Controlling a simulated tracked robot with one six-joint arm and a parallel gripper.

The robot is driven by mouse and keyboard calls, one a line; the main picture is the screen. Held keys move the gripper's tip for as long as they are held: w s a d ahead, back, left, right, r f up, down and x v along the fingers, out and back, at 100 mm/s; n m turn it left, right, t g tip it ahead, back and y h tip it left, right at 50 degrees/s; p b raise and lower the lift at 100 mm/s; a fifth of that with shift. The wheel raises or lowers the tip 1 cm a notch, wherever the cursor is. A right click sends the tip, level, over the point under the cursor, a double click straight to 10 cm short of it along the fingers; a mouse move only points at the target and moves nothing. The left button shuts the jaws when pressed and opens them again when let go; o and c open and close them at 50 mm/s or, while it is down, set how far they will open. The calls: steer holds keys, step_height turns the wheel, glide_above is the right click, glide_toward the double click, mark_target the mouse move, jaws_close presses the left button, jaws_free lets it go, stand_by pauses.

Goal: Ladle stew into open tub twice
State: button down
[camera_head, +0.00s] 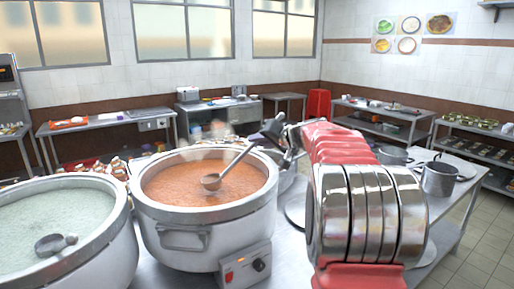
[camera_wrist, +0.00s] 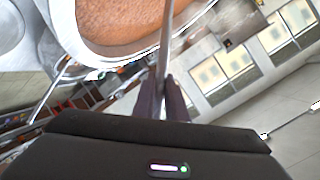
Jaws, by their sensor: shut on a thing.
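The stew pot (camera_head: 205,213) is a large pale pot of orange stew (camera_head: 180,183), in the middle of the head view. A metal ladle (camera_head: 211,181) has its bowl over the stew, at or just above the surface; I cannot tell which. Its handle slopes up to the right into my gripper (camera_head: 268,132), which is past the pot's right rim. In the wrist view my gripper (camera_wrist: 163,92) is shut on the ladle handle (camera_wrist: 166,45), with the stew (camera_wrist: 120,25) beyond. I cannot clearly pick out an open tub.
A second pot (camera_head: 105,245) of pale congee stands at the left with another ladle (camera_head: 52,244) in it. Small filled bowls (camera_head: 118,170) stand behind the pots. Grey lidless pots (camera_head: 438,179) stand on the right side of the counter. Open floor lies beyond.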

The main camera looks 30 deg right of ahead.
steer(key=shift+r, duration=5.2)
steer(key=shift+m, duration=0.3)
steer(key=shift+m+t+y, duration=0.4)
steer(key=shift+t+y, duration=0.1)
steer(key=shift+t, duration=0.1)
